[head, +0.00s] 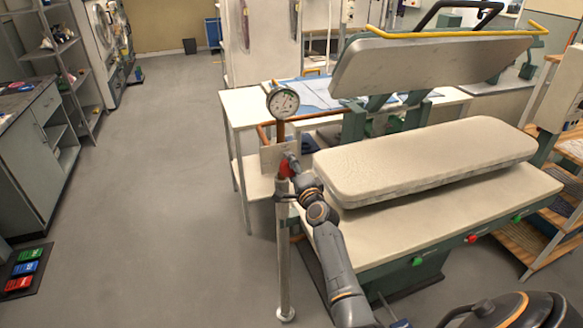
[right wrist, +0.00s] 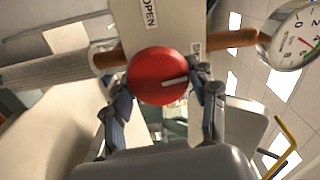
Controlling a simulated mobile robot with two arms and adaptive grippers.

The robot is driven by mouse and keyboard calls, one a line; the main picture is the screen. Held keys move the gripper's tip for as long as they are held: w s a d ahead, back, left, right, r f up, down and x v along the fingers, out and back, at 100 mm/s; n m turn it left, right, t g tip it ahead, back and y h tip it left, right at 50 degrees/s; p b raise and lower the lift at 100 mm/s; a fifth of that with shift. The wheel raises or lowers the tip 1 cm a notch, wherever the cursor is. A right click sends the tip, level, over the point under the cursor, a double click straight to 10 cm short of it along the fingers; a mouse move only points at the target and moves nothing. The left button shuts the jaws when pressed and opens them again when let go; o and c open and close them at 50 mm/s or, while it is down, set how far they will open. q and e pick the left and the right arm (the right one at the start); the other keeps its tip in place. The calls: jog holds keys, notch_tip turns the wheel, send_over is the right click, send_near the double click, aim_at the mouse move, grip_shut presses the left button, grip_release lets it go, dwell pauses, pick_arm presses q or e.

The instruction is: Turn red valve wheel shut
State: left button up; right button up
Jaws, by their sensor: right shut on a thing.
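The red valve wheel (right wrist: 158,76) is round, with a white line on its face. In the right wrist view the line runs from near the middle towards the right rim. It sits on a copper pipe in front of a pale plate (right wrist: 155,22) reading "OPEN"; a second label at the plate's right is partly hidden. In the head view the wheel (head: 284,168) shows red atop a metal post. My right gripper (right wrist: 160,84) has one finger on each side of the wheel and is shut on it. My left gripper is not in view.
A round pressure gauge (head: 283,102) stands above the wheel. A pressing machine with a padded board (head: 425,160) and raised upper plate (head: 430,62) stands close on the right. A black iron (head: 510,312) is at the bottom right. The floor (head: 150,200) to the left is clear.

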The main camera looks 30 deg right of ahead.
jog(key=shift+m, duration=0.7)
jog(key=o, duration=1.2)
jog(key=shift+f, duration=0.1)
jog(key=v, duration=1.2)
jog(key=shift+f, duration=0.1)
